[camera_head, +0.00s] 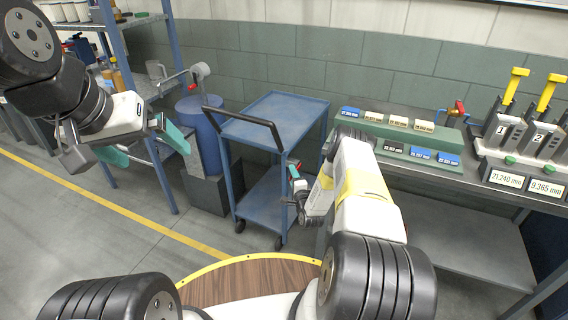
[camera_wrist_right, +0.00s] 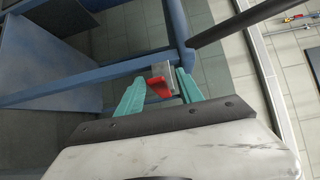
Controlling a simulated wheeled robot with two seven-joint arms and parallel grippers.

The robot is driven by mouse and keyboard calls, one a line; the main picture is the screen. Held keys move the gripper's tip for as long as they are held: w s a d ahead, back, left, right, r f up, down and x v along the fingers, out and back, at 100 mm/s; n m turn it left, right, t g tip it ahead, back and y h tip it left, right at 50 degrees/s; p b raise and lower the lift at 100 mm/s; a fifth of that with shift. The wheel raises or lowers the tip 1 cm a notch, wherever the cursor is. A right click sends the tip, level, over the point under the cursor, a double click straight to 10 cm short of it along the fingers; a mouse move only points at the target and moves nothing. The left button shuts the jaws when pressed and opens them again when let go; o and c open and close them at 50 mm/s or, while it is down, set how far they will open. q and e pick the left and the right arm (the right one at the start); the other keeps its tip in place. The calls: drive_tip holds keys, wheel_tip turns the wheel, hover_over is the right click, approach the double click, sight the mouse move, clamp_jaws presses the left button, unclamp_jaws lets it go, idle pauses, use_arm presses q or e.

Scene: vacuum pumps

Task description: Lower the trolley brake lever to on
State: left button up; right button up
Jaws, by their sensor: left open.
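The blue trolley (camera_head: 275,115) stands in the middle of the head view, with a black push handle. Its red brake lever (camera_wrist_right: 158,88) sits on a small grey bracket at the trolley frame in the right wrist view. The lever is small and partly hidden in the head view. My right gripper (camera_head: 297,180) is at the trolley's near right side. In the right wrist view its teal fingers (camera_wrist_right: 160,85) are apart, with the lever between their tips; I cannot tell whether they touch it. My left gripper (camera_head: 142,145) is open and empty, in the air left of the trolley.
A workbench (camera_head: 450,165) with labelled blocks and yellow-handled gauges stands right of the trolley. A blue drum (camera_head: 200,130) and a shelf rack (camera_head: 150,85) stand to its left. Grey floor (camera_head: 80,260) is clear at the lower left.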

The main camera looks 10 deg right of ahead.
drive_tip(key=shift+s, duration=0.15)
drive_tip(key=shift+s, duration=0.85)
drive_tip(key=shift+d, duration=0.1)
drive_tip(key=s, duration=0.6)
drive_tip(key=shift+d+r, duration=0.15)
idle(0.5)
